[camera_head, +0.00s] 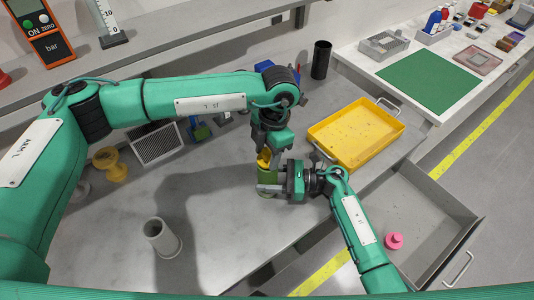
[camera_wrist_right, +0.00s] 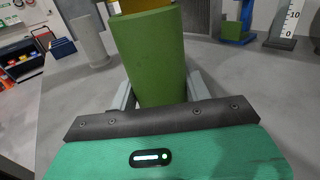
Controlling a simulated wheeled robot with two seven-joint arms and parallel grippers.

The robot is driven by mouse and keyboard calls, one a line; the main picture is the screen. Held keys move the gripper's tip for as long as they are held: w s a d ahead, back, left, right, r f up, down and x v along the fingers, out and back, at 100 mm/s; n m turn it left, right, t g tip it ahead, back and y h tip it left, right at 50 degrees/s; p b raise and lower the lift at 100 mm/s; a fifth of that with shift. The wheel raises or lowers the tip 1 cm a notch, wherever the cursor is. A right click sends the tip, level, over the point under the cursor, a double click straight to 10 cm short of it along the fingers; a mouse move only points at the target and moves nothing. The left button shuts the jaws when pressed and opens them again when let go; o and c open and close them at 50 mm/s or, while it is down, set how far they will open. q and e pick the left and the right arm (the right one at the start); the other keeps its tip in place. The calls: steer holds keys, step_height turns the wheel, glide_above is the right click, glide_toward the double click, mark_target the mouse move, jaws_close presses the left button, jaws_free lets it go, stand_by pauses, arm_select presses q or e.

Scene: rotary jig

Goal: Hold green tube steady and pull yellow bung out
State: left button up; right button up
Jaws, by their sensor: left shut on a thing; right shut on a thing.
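The green tube (camera_head: 267,177) stands upright near the middle of the bench in the head view and fills the middle of the right wrist view (camera_wrist_right: 152,58). My right gripper (camera_head: 268,189) comes in from the right and is shut on the tube, one finger on each side (camera_wrist_right: 157,92). The yellow bung (camera_head: 263,157) is at the tube's top; its lower part shows at the top edge of the wrist view (camera_wrist_right: 145,5). My left gripper (camera_head: 266,150) points down from above and is shut on the bung. Its fingers partly hide the bung, and I cannot tell how deep it sits.
A yellow tray (camera_head: 352,160) lies to the right, above an open grey drawer (camera_head: 425,215) holding a pink object (camera_head: 393,241). A pale hollow cylinder (camera_head: 160,238) stands at front left. A yellow spool-shaped part (camera_head: 110,163) and black cup (camera_head: 321,60) stand further back. The front middle bench is clear.

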mark_target(264, 152)
arm_select(q)
steer(key=shift+r, duration=3.25)
arm_select(e)
steer(key=o, duration=1.2)
steer(key=shift+c, duration=0.2)
